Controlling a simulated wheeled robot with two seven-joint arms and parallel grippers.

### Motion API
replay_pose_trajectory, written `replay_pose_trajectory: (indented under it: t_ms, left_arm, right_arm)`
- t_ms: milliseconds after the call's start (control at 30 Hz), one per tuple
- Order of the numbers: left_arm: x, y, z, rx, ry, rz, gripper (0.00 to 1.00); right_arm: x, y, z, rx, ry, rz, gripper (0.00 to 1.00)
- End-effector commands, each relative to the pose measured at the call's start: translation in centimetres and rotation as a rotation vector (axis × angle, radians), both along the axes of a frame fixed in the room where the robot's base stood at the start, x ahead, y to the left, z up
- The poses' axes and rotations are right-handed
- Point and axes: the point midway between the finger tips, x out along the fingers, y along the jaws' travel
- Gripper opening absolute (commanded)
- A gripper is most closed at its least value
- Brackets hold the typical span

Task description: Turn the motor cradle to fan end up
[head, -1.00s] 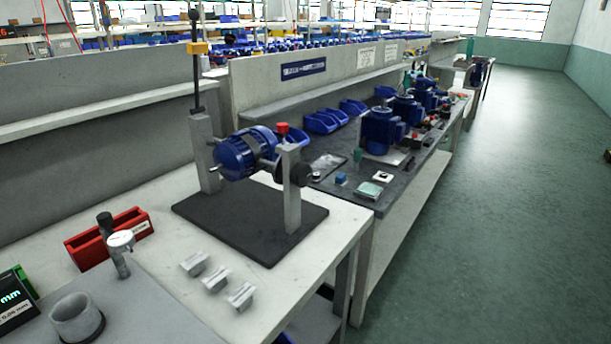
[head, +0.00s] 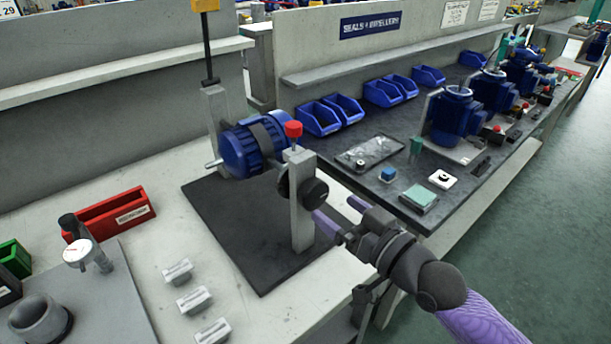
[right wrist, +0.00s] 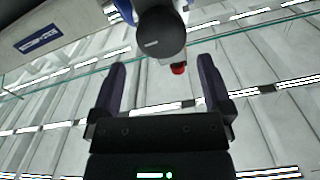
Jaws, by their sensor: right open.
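The motor cradle holds a blue finned motor (head: 252,145) lying roughly level between two grey posts on a dark base plate (head: 222,235). A shaft stub points toward the left of the motor. A red knob (head: 293,129) tops the near post (head: 301,215), and a black round handwheel (head: 315,191) sits on its outer side. My right gripper (head: 338,213) is open and empty, just right of the near post and slightly below the handwheel. In the right wrist view, the dark handwheel (right wrist: 160,36) is ahead, beyond the open fingertips, with the red knob beside it. My left gripper is out of view.
A tall rod with a yellow block (head: 205,6) rises from the far post. A red bin (head: 108,214), a dial gauge (head: 78,252) and small grey blocks (head: 193,298) are on the white bench. Blue bins (head: 320,117) and other motors (head: 456,117) stand on the dark bench behind.

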Motion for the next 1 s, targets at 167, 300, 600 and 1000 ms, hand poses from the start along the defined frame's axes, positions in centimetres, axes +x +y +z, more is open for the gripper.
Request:
replay_pose_trajectory:
  t_ms: [167,300,600,1000]
  left_arm:
    - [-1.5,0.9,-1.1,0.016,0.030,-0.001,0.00]
    - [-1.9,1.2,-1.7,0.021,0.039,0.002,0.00]
    - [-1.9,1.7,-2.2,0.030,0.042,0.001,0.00]
    - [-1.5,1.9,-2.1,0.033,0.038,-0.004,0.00]
  right_arm:
    - [3.2,2.4,-0.3,0.003,0.000,0.000,1.00]
    - [5.2,3.7,-0.3,0.000,0.000,-0.002,1.00]
    - [6.8,4.9,-0.2,-0.003,0.001,-0.003,1.00]
    - [6.8,4.9,-0.2,-0.002,0.002,-0.004,0.53]
